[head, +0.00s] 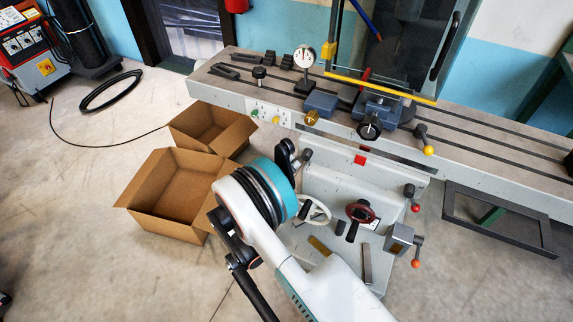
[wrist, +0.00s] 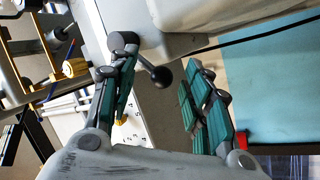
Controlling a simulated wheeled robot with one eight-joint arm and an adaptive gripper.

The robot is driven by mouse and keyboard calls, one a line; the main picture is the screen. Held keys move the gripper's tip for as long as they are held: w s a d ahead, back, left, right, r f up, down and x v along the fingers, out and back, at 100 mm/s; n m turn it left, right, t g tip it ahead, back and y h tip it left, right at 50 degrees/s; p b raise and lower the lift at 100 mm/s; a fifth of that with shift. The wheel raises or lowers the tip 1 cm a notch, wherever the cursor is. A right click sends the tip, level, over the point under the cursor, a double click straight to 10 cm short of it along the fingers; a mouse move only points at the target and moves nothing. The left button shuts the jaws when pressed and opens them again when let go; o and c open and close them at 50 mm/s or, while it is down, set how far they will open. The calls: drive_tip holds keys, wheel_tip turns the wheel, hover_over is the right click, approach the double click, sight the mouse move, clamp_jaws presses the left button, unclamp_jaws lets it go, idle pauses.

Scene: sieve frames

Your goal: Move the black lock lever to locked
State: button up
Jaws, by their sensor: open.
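The black lock lever (wrist: 160,75) shows in the wrist view as a dark ball on a short rod. The rod slants down to the right from a round dark hub (wrist: 123,42) beside a pale grey machine body. My gripper (wrist: 158,70) is open, with its teal-padded fingers on either side of the ball. The left finger's tip overlaps the hub's lower edge; I cannot tell whether they touch. In the head view my arm's teal-ringed end is at the machine's front left and hides part of this area.
The machine table (head: 480,145) carries a dial gauge (head: 303,56) and a vise-like block (head: 378,108). Handwheels and red- and orange-knobbed levers stick out in front. Two open cardboard boxes (head: 165,209) stand on the floor at left.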

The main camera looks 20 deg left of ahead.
wheel_tip(320, 180, up, 9)
drive_tip(key=shift+o, duration=1.4)
drive_tip(key=shift+w+r, duration=0.15)
drive_tip(key=shift+r, duration=0.4)
drive_tip(key=shift+c, duration=0.2)
drive_tip(key=shift+s+a+f, duration=0.1)
drive_tip(key=shift+s+a, duration=0.2)
drive_tip(key=shift+s, duration=0.05)
drive_tip(key=shift+o, duration=0.6)
drive_tip(key=shift+s+a, duration=0.4)
drive_tip(key=shift+s, duration=0.3)
drive_tip(key=shift+s+a+r, duration=0.15)
drive_tip(key=shift+s+r, duration=0.1)
drive_tip(key=shift+s, duration=0.2)
drive_tip(key=shift+s+a+r, duration=0.1)
drive_tip(key=shift+s+r, duration=0.1)
drive_tip(key=shift+s, duration=0.25)
drive_tip(key=c, duration=0.4)
drive_tip(key=shift+o, duration=0.2)
drive_tip(key=s+a, duration=0.6)
drive_tip(key=s, duration=0.3)
drive_tip(key=shift+s+a+r, duration=0.15)
drive_tip(key=shift+s+r, duration=0.1)
drive_tip(key=shift+r, duration=0.1)
